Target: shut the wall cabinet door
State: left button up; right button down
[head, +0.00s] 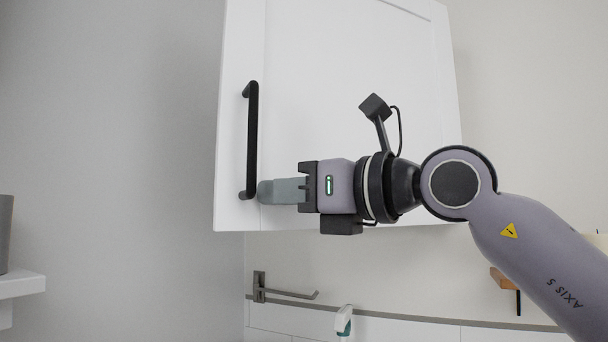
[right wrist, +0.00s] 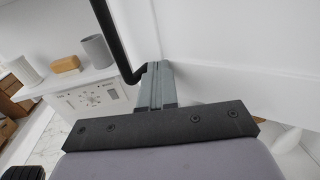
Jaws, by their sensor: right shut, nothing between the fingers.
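The white wall cabinet door (head: 345,75) fills the middle of the head view, with a black bar handle (head: 252,140) upright near its left edge. I see no clear gap at its edges, so I cannot tell whether it is slightly ajar. My right gripper (head: 262,191) is shut and empty, pointing left across the lower door, with its fingertips beside the handle's lower end. In the right wrist view the fingers (right wrist: 154,85) are close to the handle (right wrist: 117,40) and the white door (right wrist: 235,45); contact is unclear. My left gripper is out of view.
Below the door are a wall-mounted grey bar (head: 287,292), a spray bottle top (head: 344,320) and a small wooden piece (head: 505,279). A grey cup (head: 5,233) stands on a white shelf (head: 22,285) at the far left. The space left of the door is clear.

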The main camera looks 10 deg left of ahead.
jog(key=w+a+m+t+h+p, duration=0.3)
jog(key=w+a, duration=0.5)
jog(key=w, duration=0.4)
jog(key=shift+m+t+p, duration=0.6)
jog(key=shift+t+p, duration=0.15)
jog(key=shift+t, duration=0.55)
jog(key=shift+h, duration=0.3)
jog(key=shift+d, duration=0.1)
